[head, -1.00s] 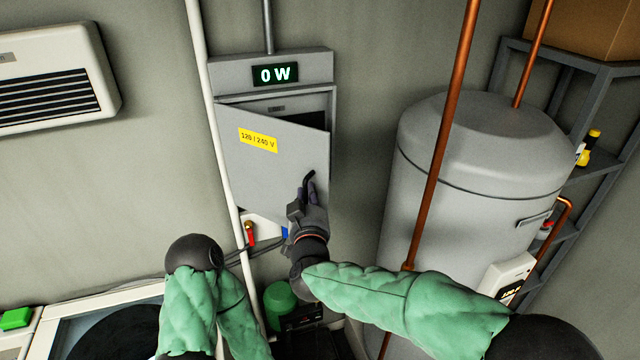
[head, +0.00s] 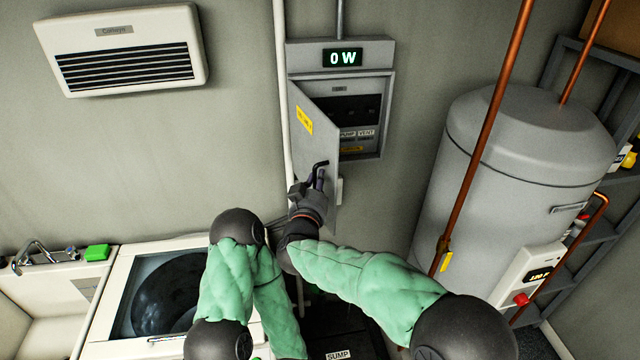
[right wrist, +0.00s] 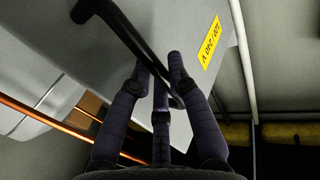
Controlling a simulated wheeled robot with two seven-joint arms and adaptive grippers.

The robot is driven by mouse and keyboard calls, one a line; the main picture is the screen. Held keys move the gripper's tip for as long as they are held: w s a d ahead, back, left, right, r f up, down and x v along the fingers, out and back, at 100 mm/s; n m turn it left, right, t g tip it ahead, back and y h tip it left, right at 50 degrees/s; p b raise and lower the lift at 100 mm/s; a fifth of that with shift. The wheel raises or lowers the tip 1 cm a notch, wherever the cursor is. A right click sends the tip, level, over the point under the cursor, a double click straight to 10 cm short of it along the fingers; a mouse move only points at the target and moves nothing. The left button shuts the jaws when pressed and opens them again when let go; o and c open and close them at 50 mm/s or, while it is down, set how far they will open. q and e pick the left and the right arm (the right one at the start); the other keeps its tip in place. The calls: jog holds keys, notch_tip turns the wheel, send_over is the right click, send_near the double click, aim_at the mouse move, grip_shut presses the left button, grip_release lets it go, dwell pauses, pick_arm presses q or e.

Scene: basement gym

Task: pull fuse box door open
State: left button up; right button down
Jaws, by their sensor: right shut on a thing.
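The fuse box (head: 340,57) hangs on the wall with a lit "0 W" display on top. Its grey door (head: 313,135), with a yellow label, is swung part way open, hinged at the left. Switches and labels such as "PUMP" and "VENT" show inside. My right gripper (head: 318,180) is shut on the dark door handle (head: 321,166) near the door's free edge. In the right wrist view the fingers (right wrist: 165,85) close around the black handle bar (right wrist: 120,35). My left arm is at the lower middle; its gripper is not in view.
A grey water tank (head: 510,170) with copper pipes (head: 490,120) stands to the right. A white pipe (head: 281,100) runs just left of the box. A washer (head: 120,305) and sink (head: 35,300) are at lower left, a heater (head: 125,50) above. Wall between box and tank is clear.

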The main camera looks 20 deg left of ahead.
jog(key=shift+f, duration=0.1)
jog(key=c, duration=1.2)
grip_release()
jog(key=shift+s, duration=0.15)
jog(key=shift+o, duration=0.2)
jog(key=s+d, duration=0.1)
jog(key=s, duration=0.6)
jog(key=shift+s+d, duration=0.15)
jog(key=shift+d, duration=0.05)
